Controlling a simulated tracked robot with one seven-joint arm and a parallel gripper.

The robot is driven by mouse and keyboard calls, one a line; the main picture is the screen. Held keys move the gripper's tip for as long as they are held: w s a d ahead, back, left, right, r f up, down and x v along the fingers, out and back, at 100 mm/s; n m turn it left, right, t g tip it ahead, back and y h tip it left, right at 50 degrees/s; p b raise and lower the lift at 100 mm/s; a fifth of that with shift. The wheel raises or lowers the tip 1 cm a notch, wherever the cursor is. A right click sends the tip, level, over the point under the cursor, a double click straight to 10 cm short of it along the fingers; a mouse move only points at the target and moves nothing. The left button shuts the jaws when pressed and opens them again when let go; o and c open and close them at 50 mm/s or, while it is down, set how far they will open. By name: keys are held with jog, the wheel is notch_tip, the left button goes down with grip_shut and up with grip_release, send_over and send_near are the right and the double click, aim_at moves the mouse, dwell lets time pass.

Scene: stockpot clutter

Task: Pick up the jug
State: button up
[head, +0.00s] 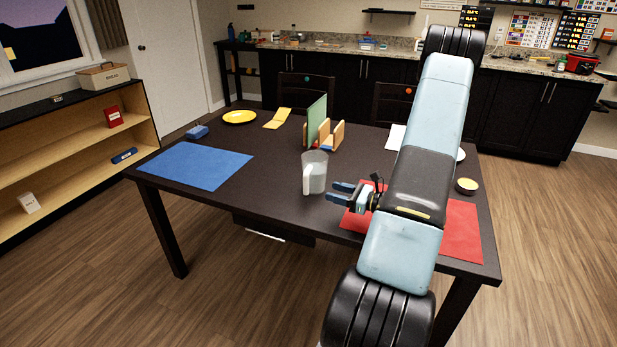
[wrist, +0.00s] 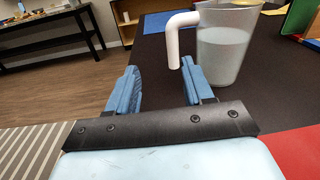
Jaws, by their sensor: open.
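The jug (head: 317,174) is a translucent grey-white pitcher with a white handle, standing upright on the dark table (head: 262,180) near its front edge. In the wrist view the jug (wrist: 224,48) stands ahead and to the right, its handle on its left side. My gripper (head: 338,192) is open and empty, to the right of the jug in the head view. In the wrist view its two blue fingers (wrist: 157,88) are apart, with the right finger just below the handle's lower end. I cannot tell whether that finger touches the handle.
A blue mat (head: 195,168) lies left and a red mat (head: 460,230) lies right, partly under my arm. A wooden holder with a green board (head: 317,122) stands behind the jug.

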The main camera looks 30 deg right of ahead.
aim_at(305, 185)
jog(key=shift+s+d+f+m+t+h, duration=0.1)
jog(key=shift+d+f+m+t+h, duration=0.2)
jog(key=shift+f, duration=0.25)
jog(key=shift+d+f+m+t+h, duration=0.1)
jog(key=shift+d+f+m+t, duration=0.15)
jog(key=shift+f+m, duration=0.2)
jog(key=shift+d+f, duration=0.1)
jog(key=shift+f, duration=0.1)
jog(key=x, duration=1.3)
jog(key=shift+w, duration=0.35)
grip_shut()
jog(key=shift+r, duration=0.1)
